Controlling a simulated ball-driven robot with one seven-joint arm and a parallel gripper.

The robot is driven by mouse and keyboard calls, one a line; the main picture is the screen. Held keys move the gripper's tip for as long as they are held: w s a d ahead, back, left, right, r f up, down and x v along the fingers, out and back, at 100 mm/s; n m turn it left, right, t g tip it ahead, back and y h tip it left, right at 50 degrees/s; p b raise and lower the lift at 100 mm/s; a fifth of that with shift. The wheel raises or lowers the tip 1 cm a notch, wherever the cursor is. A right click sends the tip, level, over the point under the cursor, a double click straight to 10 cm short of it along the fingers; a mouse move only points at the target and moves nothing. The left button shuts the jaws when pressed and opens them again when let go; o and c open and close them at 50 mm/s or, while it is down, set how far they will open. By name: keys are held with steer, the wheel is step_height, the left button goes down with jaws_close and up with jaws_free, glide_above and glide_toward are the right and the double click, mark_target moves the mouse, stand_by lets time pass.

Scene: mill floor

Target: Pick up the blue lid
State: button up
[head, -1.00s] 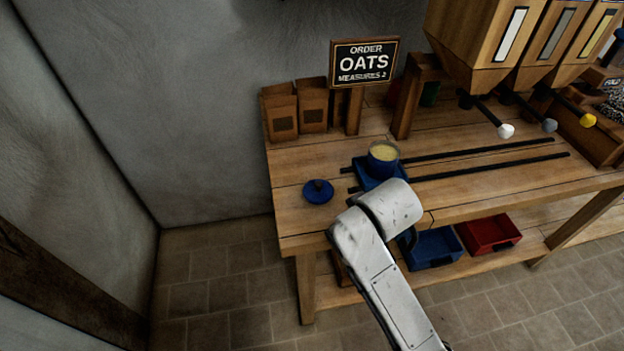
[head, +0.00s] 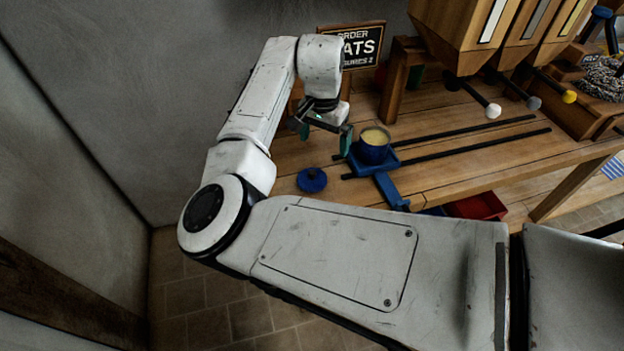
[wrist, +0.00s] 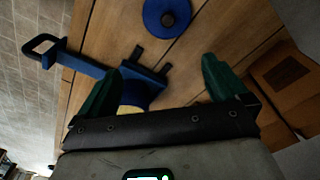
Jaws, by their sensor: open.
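The blue lid (head: 312,180) is a round disc with a knob on top. It lies on the wooden bench near its left front edge. In the wrist view the blue lid (wrist: 167,15) shows at the top, ahead of the fingertips and apart from them. My gripper (head: 325,136) hangs above the bench, behind the lid in the head view. Its green fingers are spread with nothing between them, also in the wrist view (wrist: 160,80).
A blue pot of pale oats (head: 374,146) stands on a blue sliding carriage (head: 388,187) close right of my gripper. Two dark rails (head: 470,150) run right. The order sign (head: 352,46) is behind my wrist. Brown paper bags (wrist: 280,75) stand near the gripper.

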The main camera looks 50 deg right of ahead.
mark_target(312, 172)
steer(key=a, duration=0.1)
steer(key=w+a, duration=0.1)
steer(key=a+y, duration=0.1)
steer(key=shift+w+a+f, duration=0.1)
steer(key=shift+w+f, duration=0.2)
steer(key=shift+f, duration=0.05)
steer(key=f, duration=0.3)
steer(key=f+p, duration=0.1)
steer(key=f, duration=0.2)
steer(key=f+p, duration=0.1)
steer(key=f, duration=0.3)
steer(key=shift+s+d, duration=0.15)
steer(key=shift+d, duration=0.1)
steer(key=shift+c, duration=0.4)
steer(key=c, duration=0.8)
